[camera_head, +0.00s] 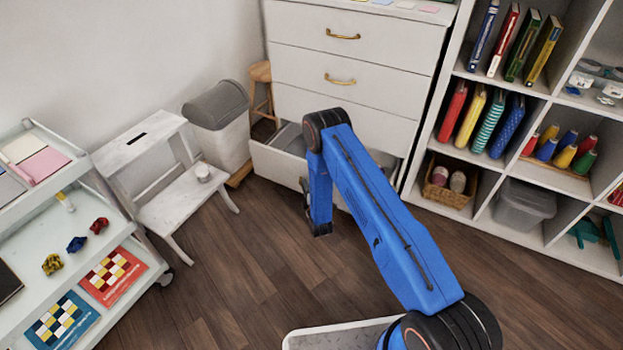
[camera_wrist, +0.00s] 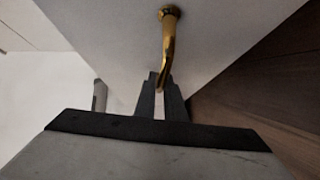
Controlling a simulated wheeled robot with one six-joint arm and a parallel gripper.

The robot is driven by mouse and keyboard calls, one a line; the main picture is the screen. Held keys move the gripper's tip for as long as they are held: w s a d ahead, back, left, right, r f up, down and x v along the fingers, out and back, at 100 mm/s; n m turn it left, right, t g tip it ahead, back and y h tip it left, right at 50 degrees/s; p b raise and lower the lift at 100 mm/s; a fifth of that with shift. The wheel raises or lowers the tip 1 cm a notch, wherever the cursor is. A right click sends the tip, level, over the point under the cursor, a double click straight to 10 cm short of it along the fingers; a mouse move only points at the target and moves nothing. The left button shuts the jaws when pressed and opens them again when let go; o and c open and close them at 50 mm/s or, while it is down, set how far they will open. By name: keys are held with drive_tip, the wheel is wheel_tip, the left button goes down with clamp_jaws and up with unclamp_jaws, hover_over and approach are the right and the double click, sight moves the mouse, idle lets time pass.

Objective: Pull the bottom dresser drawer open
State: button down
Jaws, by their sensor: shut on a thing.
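The white dresser (camera_head: 298,52) stands against the back wall in the head view. Its bottom drawer (camera_head: 278,167) is partly pulled out, with some of its grey inside showing at the left. My blue arm covers the middle of it. In the wrist view, a brass handle (camera_wrist: 169,38) runs from the white drawer front (camera_wrist: 110,45) down to my gripper (camera_wrist: 161,86). The dark fingers are shut on the handle's lower end. The head view hides the handle and fingertips behind my arm.
A white step stool (camera_head: 165,208) and a grey-lidded bin (camera_head: 217,125) stand left of the dresser. A shelf unit (camera_head: 475,160) with books stands close on the right. A cart (camera_head: 62,215) is at far left. Wooden floor (camera_head: 240,265) before the drawer is clear.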

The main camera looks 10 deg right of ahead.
drive_tip(key=shift+s+a+f, duration=0.1)
drive_tip(key=shift+s+a, duration=0.5)
drive_tip(key=shift+s, duration=0.25)
drive_tip(key=shift+s+a, duration=0.55)
drive_tip(key=shift+s, duration=0.3)
drive_tip(key=c, duration=1.9)
unclamp_jaws()
drive_tip(key=shift+o, duration=0.2)
drive_tip(key=s+d+r, duration=0.1)
drive_tip(key=s+d, duration=0.1)
drive_tip(key=s, duration=1.5)
drive_tip(key=shift+d+r, duration=0.15)
drive_tip(key=shift+d, duration=0.2)
